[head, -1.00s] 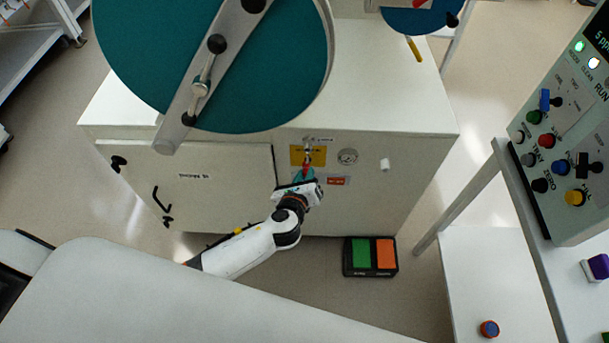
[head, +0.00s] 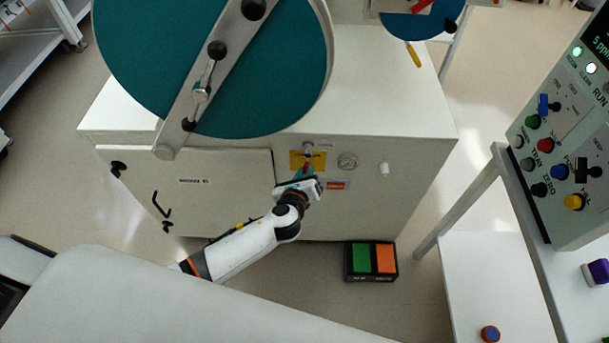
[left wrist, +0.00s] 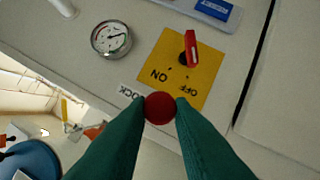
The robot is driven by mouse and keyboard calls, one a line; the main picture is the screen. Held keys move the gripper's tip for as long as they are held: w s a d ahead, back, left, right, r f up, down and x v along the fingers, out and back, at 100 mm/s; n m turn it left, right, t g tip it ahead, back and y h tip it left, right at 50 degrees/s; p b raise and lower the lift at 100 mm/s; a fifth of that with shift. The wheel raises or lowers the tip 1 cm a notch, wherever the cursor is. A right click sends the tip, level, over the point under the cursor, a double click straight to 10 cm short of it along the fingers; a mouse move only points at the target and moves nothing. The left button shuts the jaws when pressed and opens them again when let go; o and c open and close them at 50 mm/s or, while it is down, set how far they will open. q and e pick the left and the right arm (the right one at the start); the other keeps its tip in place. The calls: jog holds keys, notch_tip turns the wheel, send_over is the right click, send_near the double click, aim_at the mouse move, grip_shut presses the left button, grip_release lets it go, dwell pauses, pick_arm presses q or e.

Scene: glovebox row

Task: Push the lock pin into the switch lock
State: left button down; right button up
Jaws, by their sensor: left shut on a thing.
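My left gripper (head: 306,174) is at the cabinet's front panel, just below the yellow switch plate (head: 296,160). In the left wrist view its two green fingers (left wrist: 160,108) are shut on the round red head of the lock pin (left wrist: 160,107). The pin's shaft is hidden behind this head, so I cannot tell whether it touches or enters the lock. The yellow plate (left wrist: 160,62) bears ON and OFF marks and a switch with a red handle (left wrist: 191,48). A LOCK label (left wrist: 130,93) is beside the plate's edge, near the pin head. My right gripper is not in view.
A round gauge (head: 347,161) and a white knob (head: 384,168) are right of the plate. A large teal disc (head: 240,80) overhangs the cabinet. A green and orange pedal box (head: 371,261) is on the floor. A control panel (head: 555,215) stands at right.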

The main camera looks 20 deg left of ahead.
pick_arm(q)
jog(key=shift+w+a, duration=0.2)
jog(key=shift+w, duration=0.35)
jog(key=shift+w+a, duration=0.15)
jog(key=shift+w, duration=0.4)
jog(key=c, duration=1.2)
grip_release()
jog(key=v, duration=1.2)
jog(key=shift+f, duration=0.1)
